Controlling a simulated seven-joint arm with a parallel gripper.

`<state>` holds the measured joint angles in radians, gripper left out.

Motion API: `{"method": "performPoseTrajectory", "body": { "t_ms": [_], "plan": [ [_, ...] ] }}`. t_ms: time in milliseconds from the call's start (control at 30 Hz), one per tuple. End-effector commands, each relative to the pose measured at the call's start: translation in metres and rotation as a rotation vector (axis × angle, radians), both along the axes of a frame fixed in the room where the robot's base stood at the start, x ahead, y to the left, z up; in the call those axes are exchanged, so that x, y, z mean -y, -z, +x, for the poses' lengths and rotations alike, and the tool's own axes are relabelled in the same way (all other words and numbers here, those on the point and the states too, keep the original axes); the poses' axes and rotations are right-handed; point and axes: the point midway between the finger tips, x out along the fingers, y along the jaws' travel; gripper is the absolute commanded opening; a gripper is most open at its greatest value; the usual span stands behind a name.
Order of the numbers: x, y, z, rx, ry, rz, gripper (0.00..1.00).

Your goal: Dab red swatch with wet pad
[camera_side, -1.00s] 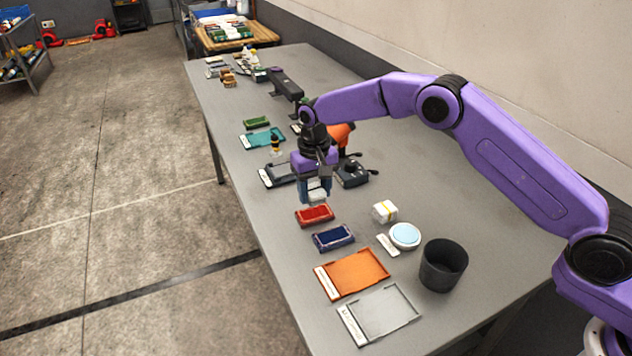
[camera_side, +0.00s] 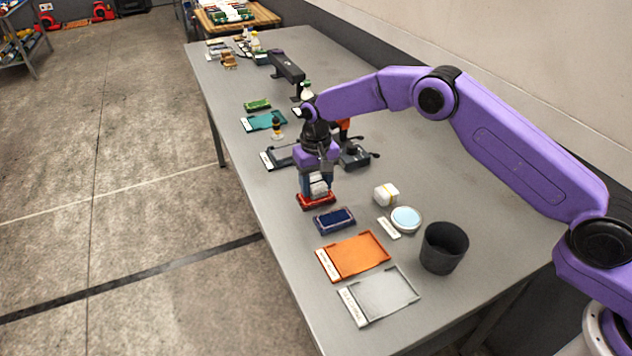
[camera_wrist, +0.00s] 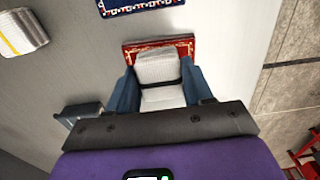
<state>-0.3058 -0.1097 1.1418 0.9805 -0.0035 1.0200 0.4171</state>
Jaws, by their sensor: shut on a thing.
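The red swatch (camera_side: 316,204) lies on the grey table under my gripper (camera_side: 317,190) in the side view. My gripper is shut on a white pad (camera_wrist: 160,72) with a dark band around it. In the wrist view the pad sits between the two blue-grey fingers and covers the middle of the red swatch (camera_wrist: 187,48), whose patterned border shows around it. The pad is at the swatch and looks down on it; I cannot tell for sure whether they touch. The round dish with light blue inside (camera_side: 405,219) stands to the right.
A blue swatch (camera_side: 334,220) lies just in front of the red one. A white block with a yellow band (camera_side: 386,194), an orange tray (camera_side: 352,256), a clear grey tray (camera_side: 381,295) and a dark cup (camera_side: 443,248) stand nearby. Dark devices (camera_side: 355,157) sit behind my gripper.

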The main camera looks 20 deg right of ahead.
Motion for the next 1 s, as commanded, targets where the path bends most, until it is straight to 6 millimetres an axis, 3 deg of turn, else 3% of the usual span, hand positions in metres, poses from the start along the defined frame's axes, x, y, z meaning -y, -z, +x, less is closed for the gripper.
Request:
{"method": "performPoseTrajectory", "body": {
  "t_ms": [1000],
  "plan": [
    [-0.0001,0.0077,0.0002,0.000,0.000,0.000,0.26]
  ]
}}
